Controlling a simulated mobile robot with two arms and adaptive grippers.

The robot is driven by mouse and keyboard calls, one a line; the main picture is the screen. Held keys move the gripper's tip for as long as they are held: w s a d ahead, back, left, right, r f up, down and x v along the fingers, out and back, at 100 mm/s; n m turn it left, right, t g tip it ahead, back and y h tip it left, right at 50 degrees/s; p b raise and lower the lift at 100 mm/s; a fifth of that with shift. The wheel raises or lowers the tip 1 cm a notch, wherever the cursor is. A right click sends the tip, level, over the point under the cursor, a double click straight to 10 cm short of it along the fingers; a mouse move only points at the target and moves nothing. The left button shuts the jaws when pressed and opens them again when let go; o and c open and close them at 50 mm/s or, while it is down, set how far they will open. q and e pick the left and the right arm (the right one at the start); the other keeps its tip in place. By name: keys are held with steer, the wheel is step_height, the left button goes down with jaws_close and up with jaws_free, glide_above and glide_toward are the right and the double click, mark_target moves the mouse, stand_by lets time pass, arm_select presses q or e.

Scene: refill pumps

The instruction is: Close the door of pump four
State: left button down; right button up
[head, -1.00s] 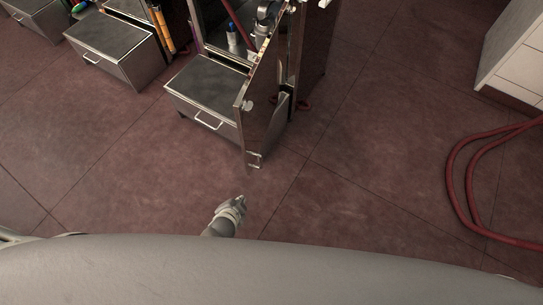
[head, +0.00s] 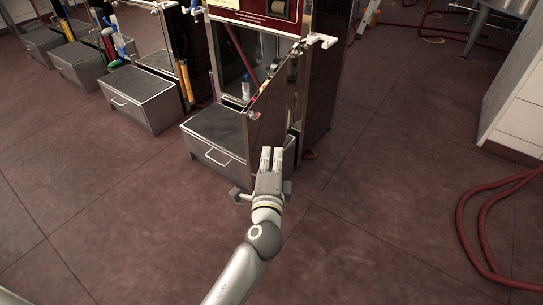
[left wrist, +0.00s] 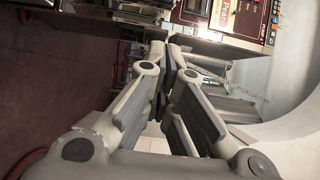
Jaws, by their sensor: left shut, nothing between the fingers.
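The pump door (head: 272,112) is a dark, shiny panel hinged on the right side of the nearest pump cabinet. It stands open, swung out toward me, and partly covers the cabinet's inside. The pump's red-fronted upper part (head: 262,14) shows at the top of the head view. My left gripper (head: 272,152) is shut and empty, its fingertips in front of the door's lower part. I cannot tell whether they touch the door. In the left wrist view the shut fingers (left wrist: 170,65) fill the middle, with a red labelled panel (left wrist: 237,18) behind. My right gripper is not in view.
A steel drawer box (head: 213,134) stands at the base of this pump. More pumps with boxes (head: 142,98) line up to the left. A red hose (head: 470,225) lies on the floor at right, near a white cabinet (head: 520,105). The floor in front is mostly clear.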

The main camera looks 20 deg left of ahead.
arm_select(q)
steer(key=w+a, duration=0.5)
steer(key=w, duration=0.5)
steer(key=shift+w, duration=0.1)
